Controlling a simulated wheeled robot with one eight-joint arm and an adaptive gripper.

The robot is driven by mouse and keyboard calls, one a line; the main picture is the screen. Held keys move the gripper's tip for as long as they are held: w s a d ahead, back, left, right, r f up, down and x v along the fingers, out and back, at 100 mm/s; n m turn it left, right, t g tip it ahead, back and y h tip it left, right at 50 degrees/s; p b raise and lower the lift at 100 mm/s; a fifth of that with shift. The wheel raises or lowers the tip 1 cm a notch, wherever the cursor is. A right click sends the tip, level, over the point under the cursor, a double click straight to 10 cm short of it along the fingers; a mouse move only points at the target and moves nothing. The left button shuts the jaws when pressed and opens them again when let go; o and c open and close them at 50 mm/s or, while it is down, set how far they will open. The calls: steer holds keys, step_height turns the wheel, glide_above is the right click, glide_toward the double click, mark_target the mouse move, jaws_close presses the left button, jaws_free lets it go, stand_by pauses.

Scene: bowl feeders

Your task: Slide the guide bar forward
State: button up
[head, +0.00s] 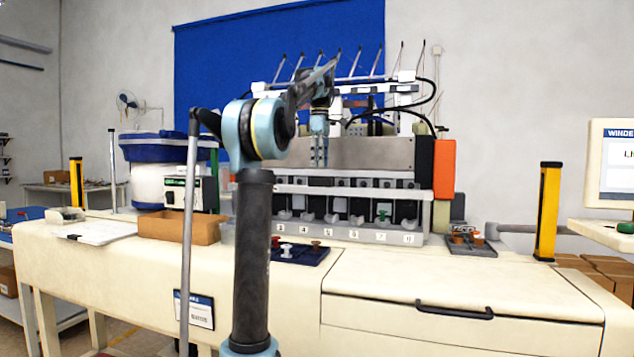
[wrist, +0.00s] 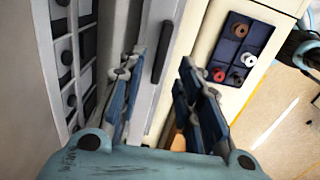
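The machine (head: 370,152) stands at the back of the bench, with a broad metal plate across its front. A long pale horizontal bar (head: 345,190) runs below this plate, above a row of numbered stations; I take it as the guide bar. In the wrist view a long grey bar (wrist: 146,88) with a dark elongated handle (wrist: 162,52) lies between my fingers in the picture. I cannot tell for sure that it is the same bar. My gripper (head: 319,163) points down in front of the metal plate. In the wrist view my gripper (wrist: 160,58) is open, its blue fingers apart with nothing held between them.
A dark blue tray (head: 318,258) with several small spools sits on the bench before the machine. A cardboard box (head: 180,228) and a white bowl feeder (head: 155,187) stand at left. A dark tray (head: 470,247) and yellow post (head: 547,210) stand at right. The front-right benchtop is clear.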

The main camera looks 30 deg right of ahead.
mark_target(321, 188)
steer(key=shift+f, duration=3.45)
steer(key=shift+c, duration=0.6)
steer(key=shift+a, duration=0.1)
jaws_close()
